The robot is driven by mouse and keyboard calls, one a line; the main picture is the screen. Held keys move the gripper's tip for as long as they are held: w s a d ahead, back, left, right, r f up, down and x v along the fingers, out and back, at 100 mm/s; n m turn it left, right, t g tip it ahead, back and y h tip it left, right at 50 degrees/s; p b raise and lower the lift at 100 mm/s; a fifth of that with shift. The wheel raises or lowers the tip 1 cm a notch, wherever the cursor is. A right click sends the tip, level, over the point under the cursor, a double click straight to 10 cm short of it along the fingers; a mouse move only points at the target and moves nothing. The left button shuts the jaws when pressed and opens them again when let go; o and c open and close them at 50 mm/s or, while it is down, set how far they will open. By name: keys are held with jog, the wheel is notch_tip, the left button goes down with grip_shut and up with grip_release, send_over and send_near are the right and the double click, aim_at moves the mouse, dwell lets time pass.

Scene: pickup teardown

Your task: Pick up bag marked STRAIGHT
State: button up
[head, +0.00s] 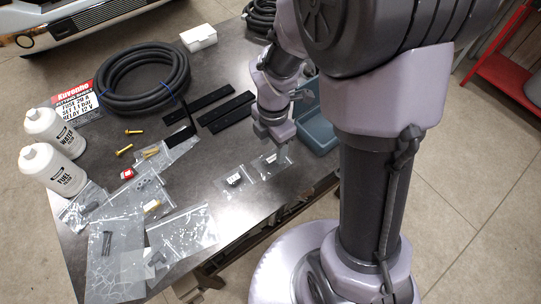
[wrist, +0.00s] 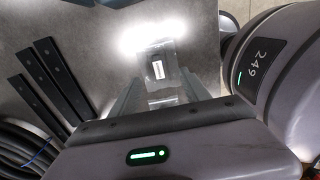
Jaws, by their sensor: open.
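My gripper (head: 275,140) is open and points down over the near right part of the grey table, close to a small clear bag (head: 271,163) with a dark part and a white label. In the wrist view, a clear bag with a white label (wrist: 157,70) lies ahead between the fingers of my gripper (wrist: 160,78). The fingers appear apart from it. A second similar clear bag (head: 236,181) with a dark part lies just left of the first in the head view. The lettering on both labels is too small to read, so I cannot tell which says STRAIGHT.
A blue-grey bin (head: 318,135) stands right of my gripper. Black bars (head: 228,112) lie behind, beside a coiled black hose (head: 143,82). Several parts bags (head: 183,232), brass bolts (head: 124,150) and two white bottles (head: 52,170) occupy the left side. The table's front edge (head: 250,213) is close.

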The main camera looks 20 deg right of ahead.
aim_at(272, 158)
notch_tip(272, 158, down, 6)
jog(key=b, duration=0.2)
jog(key=shift+w+r+b, duration=0.1)
jog(key=shift+w+b, duration=0.05)
jog(key=shift+b, duration=0.2)
jog(key=shift+r, duration=0.15)
jog(key=shift+c, duration=0.4)
grip_shut()
jog(key=shift+r, duration=0.15)
